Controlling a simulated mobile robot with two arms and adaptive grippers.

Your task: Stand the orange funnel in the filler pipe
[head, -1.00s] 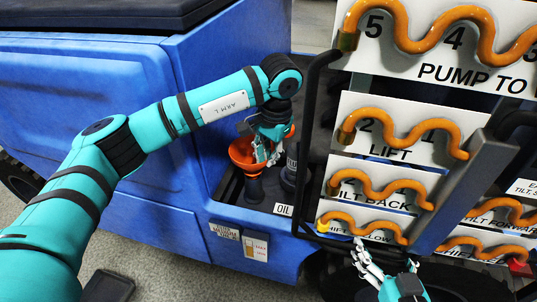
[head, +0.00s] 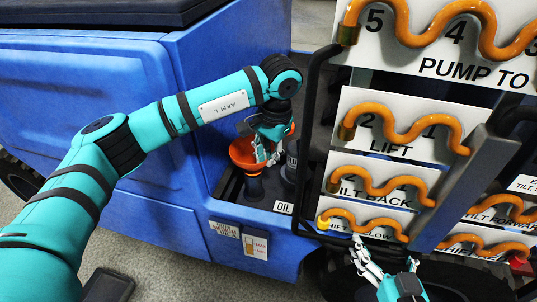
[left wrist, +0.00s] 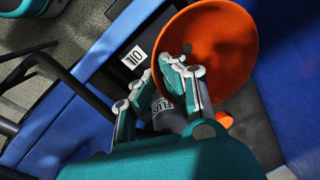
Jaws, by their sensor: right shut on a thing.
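The orange funnel (head: 241,152) is upright, wide mouth up, over the dark filler pipe (head: 254,188) in the black recess of the blue body. Its narrow end meets the top of the pipe; how deep it sits is hidden. My left gripper (head: 267,152) is at the funnel's right side. In the left wrist view its fingers (left wrist: 172,88) stand apart, overlapping the rim of the funnel (left wrist: 228,45), with a grey bottle-like part (left wrist: 167,113) showing between them. My right gripper (head: 363,256) is shut at the black rail (head: 312,236) below the lever panels.
A grey cylinder (head: 291,168) stands right of the pipe, near an OIL label (head: 283,208). Orange wavy rods (head: 400,125) on white panels and a dark upright frame (head: 313,120) crowd the right. A small orange round part (left wrist: 224,119) lies below the funnel rim.

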